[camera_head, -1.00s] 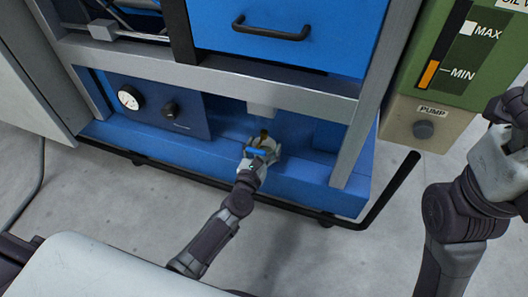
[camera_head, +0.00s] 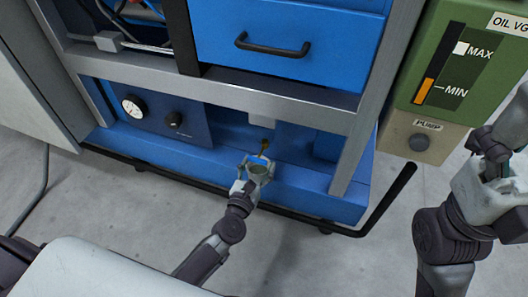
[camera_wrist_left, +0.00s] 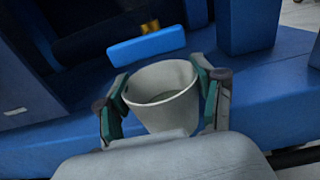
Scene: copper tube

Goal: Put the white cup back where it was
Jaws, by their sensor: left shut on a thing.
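The white cup (camera_wrist_left: 163,95) is between the two fingers of my left gripper (camera_wrist_left: 163,98), which is shut on it. The cup is upright or slightly tilted, its open mouth facing the wrist camera. The inside looks grey-green low down; I cannot tell whether that is liquid. In the head view the cup (camera_head: 259,169) shows small in my left gripper (camera_head: 257,172), in front of the blue cabinet's lower ledge. A brass tap (camera_wrist_left: 150,27) with a blue handle (camera_wrist_left: 146,45) is just beyond the cup, apart from it in the wrist view.
The blue ledge (camera_head: 305,183) runs along the cabinet bottom, with a gauge panel (camera_head: 155,113) at left. A grey frame bar (camera_head: 250,92) crosses above the tap. A black rail (camera_head: 384,201) and green pump unit (camera_head: 430,100) stand at right. The floor in front is clear.

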